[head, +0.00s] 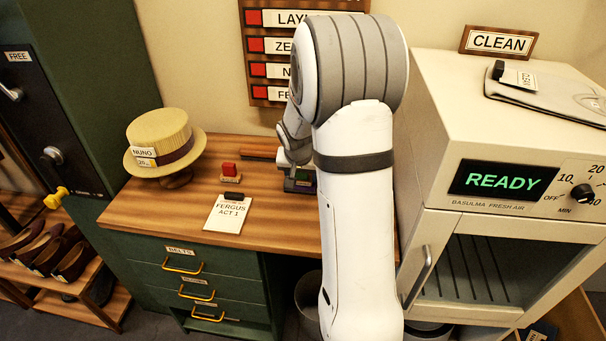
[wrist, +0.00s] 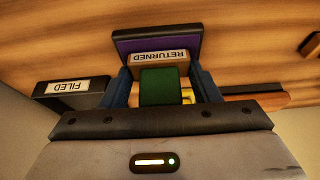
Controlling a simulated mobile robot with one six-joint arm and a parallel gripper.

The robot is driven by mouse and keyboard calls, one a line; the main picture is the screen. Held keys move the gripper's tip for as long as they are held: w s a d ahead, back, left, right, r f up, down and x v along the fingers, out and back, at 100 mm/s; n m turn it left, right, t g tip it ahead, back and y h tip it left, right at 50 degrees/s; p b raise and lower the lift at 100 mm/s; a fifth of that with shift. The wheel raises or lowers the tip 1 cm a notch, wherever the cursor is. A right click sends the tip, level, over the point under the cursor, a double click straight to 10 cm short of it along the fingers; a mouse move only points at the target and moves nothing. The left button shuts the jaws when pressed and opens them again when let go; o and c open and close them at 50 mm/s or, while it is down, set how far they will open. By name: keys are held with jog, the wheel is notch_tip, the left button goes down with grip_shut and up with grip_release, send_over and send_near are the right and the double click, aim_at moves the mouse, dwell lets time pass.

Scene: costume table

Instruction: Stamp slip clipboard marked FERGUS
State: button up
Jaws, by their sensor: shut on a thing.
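The clipboard marked FERGUS ACT 1 (head: 228,213) lies on the desk's front part in the head view, its white slip face up under a dark clip. My gripper (wrist: 162,88) is shut on a stamp with a green handle (wrist: 160,86) in the wrist view. The stamp's wooden block (wrist: 160,58) reads RETURNED, upside down there. A dark pad with a purple face (wrist: 158,40) is just beyond the block; I cannot tell whether they touch. In the head view my arm mostly hides the gripper. A red-handled stamp (head: 231,172) stands behind the clipboard.
A dark FILED box (wrist: 72,93) is left of the stamp in the wrist view. A straw hat marked NUNO (head: 163,142) stands at the desk's left. A cream cabinet reading READY (head: 440,190) stands right of my arm. Bare desk (head: 150,205) lies left of the clipboard.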

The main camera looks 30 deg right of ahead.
jog(key=shift+s+f, duration=0.1)
jog(key=shift+r+p, duration=2.05)
jog(key=shift+r, duration=1.55)
